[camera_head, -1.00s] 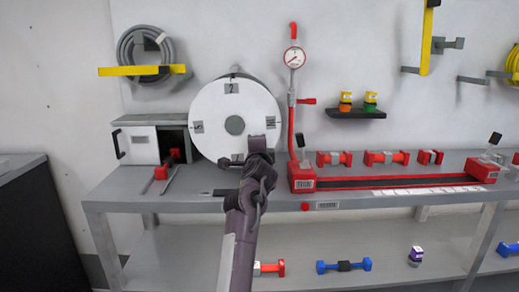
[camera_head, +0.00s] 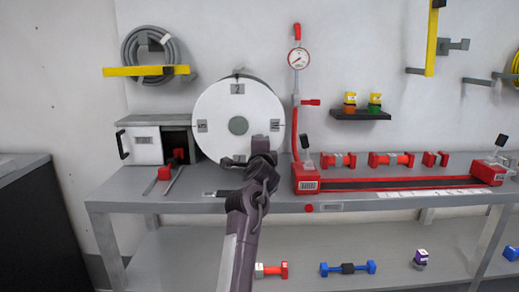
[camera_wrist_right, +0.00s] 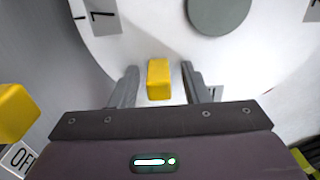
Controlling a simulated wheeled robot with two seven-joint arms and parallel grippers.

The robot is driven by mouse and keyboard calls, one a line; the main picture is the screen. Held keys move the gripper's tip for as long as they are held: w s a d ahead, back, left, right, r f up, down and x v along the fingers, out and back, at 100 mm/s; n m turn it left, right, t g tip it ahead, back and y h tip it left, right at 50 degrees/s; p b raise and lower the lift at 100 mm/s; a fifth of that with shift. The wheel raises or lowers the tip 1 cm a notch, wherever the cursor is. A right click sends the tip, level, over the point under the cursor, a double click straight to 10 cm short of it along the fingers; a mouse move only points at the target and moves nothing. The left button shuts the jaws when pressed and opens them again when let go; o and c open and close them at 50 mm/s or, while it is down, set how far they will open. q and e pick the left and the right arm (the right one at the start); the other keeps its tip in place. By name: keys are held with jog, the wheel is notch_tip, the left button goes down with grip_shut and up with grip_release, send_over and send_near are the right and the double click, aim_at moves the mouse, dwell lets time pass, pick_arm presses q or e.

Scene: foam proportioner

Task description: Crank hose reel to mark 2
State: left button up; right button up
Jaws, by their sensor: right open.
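The hose reel is a white disc (camera_head: 222,108) with a grey hub (camera_head: 238,125), standing on the bench against the wall. Grey mark plates sit round its face, and the plate reading 2 (camera_head: 237,89) is at the top. My right gripper (camera_head: 260,147) is in front of the lower right of the disc. In the right wrist view my open right gripper (camera_wrist_right: 159,70) has a finger on each side of a yellow block (camera_wrist_right: 158,80) at the disc, with gaps visible. The head view hides this block behind the gripper. My left gripper is not in view.
A red pump base (camera_head: 306,178) with a gauge (camera_head: 298,58) above stands close right of the reel. A grey box (camera_head: 143,146) with a red-handled tool (camera_head: 166,172) is at its left. Another yellow block (camera_wrist_right: 14,110) shows at the wrist view's left edge.

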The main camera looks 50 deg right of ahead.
jog(key=v, duration=0.7)
jog(key=shift+s+a, duration=0.25)
jog(key=shift+s, duration=0.05)
